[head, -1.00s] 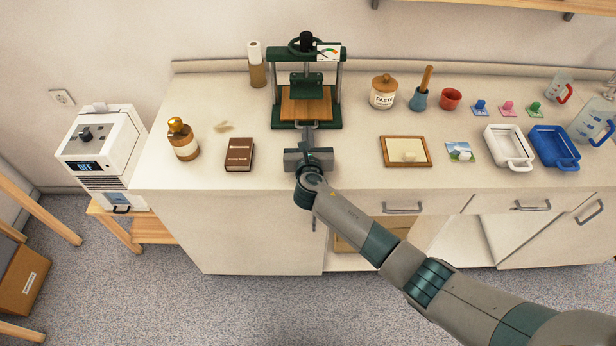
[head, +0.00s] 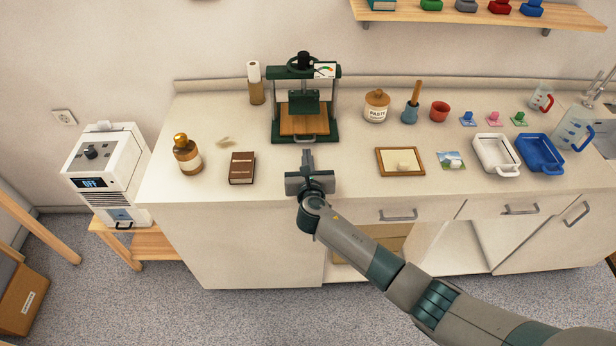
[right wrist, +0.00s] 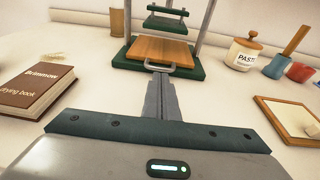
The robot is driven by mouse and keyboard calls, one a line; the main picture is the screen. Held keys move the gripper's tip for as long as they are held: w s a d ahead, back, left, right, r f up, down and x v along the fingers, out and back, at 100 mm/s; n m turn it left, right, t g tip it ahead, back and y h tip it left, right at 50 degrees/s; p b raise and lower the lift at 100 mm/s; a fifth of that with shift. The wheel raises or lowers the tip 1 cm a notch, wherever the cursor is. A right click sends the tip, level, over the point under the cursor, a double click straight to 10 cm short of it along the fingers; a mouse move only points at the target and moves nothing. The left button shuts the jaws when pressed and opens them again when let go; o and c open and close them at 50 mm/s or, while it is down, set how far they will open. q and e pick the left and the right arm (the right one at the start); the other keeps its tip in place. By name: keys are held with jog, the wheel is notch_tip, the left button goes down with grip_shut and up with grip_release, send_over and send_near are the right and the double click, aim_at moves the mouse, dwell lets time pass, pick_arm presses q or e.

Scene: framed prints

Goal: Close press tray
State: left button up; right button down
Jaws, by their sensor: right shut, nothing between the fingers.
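The press (head: 333,102) is a dark green frame with a wheel on top and a gauge; it stands at the back of the counter. Its tray (head: 303,122), a wooden board with a grey handle (head: 305,138) in front, lies on the base under the raised plate, the handle near the base's front edge. The tray also shows in the right wrist view (right wrist: 160,50). My right gripper (head: 307,153) is shut and empty, in front of the handle and pointing at it. In the head view a small gap shows between them. My left gripper is out of view.
A brown book (head: 242,168) and a bottle (head: 187,155) stand left of my gripper. A paste jar (head: 376,107), a framed panel (head: 400,161) and white (head: 494,153) and blue trays (head: 540,152) are to the right. The counter directly around the gripper is clear.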

jog(key=shift+s+d, duration=0.1)
jog(key=shift+s, duration=0.4)
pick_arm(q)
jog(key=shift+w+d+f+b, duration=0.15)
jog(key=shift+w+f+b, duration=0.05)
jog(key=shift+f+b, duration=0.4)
pick_arm(e)
jog(key=shift+v, duration=3.85)
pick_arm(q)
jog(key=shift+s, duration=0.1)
